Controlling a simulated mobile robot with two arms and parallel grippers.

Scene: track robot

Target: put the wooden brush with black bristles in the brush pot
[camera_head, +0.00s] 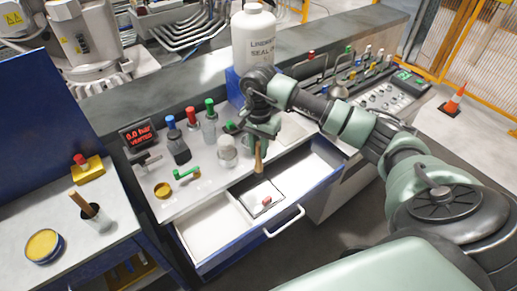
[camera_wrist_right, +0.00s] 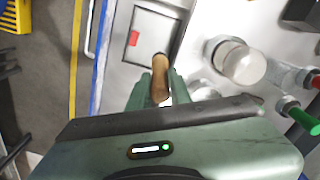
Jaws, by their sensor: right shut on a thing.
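My right gripper (camera_head: 260,141) is shut on the brush and holds it above the open drawer. The brush's wooden handle (camera_head: 258,160) points down below the fingers; it also shows between the fingers in the right wrist view (camera_wrist_right: 160,75). The black bristles cannot be made out. The held brush is well to the right of this pot. My left gripper is not in view.
The open drawer (camera_head: 213,230) holds a tray with a red-ended item (camera_head: 266,201). Several bottles, a green valve handle (camera_head: 188,173) and a gauge display (camera_head: 138,134) stand on the counter. A yellow tin (camera_head: 44,246) and a yellow button box (camera_head: 87,169) flank the pot.

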